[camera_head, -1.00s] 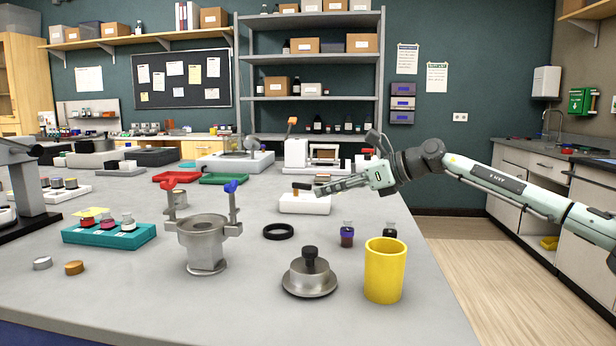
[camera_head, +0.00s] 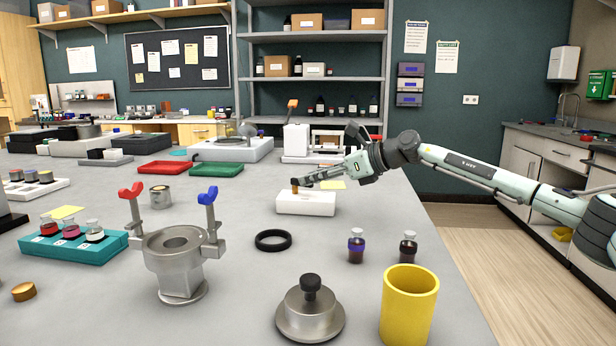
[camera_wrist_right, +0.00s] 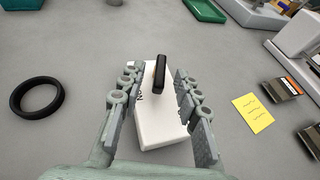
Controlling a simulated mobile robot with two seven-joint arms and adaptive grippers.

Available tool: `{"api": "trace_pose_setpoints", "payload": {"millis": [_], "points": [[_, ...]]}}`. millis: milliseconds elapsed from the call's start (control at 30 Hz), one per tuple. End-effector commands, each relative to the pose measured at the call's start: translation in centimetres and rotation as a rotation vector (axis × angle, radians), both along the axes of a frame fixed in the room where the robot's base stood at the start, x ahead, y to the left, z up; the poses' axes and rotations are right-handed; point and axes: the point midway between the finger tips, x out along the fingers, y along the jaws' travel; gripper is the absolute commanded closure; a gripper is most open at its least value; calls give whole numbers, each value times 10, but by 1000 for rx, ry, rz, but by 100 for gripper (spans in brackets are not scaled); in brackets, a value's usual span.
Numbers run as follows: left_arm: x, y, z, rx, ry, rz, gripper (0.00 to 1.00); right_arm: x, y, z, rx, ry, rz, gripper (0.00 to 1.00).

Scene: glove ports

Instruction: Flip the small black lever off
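The small black lever (camera_wrist_right: 160,73) stands up from a white switch box (camera_wrist_right: 158,112) in the right wrist view. In the head view the right gripper (camera_head: 305,183) reaches in from the right over the box. My left gripper is not in view.
A black ring (camera_head: 273,240), a metal vessel with red and blue levers (camera_head: 180,262), a lidded metal piece (camera_head: 310,312), a yellow cup (camera_head: 408,305) and two small bottles (camera_head: 356,246) stand nearer. A yellow note (camera_wrist_right: 253,113) lies right of the box. Red (camera_head: 164,167) and green (camera_head: 216,169) trays lie behind.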

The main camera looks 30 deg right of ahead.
Motion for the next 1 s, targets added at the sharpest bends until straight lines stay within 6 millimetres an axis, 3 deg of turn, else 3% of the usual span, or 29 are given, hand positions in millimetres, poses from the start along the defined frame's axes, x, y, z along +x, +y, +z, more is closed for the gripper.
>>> {"api": "trace_pose_setpoints", "payload": {"millis": [200,467,733,1000], "points": [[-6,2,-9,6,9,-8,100,15,10,-7,1,0,0,67],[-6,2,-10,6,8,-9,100,17,10,-8,0,0,-1,67],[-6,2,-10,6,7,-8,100,17,10,-8,0,0,0,98],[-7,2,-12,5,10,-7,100,17,10,-9,1,0,4,100]]}}
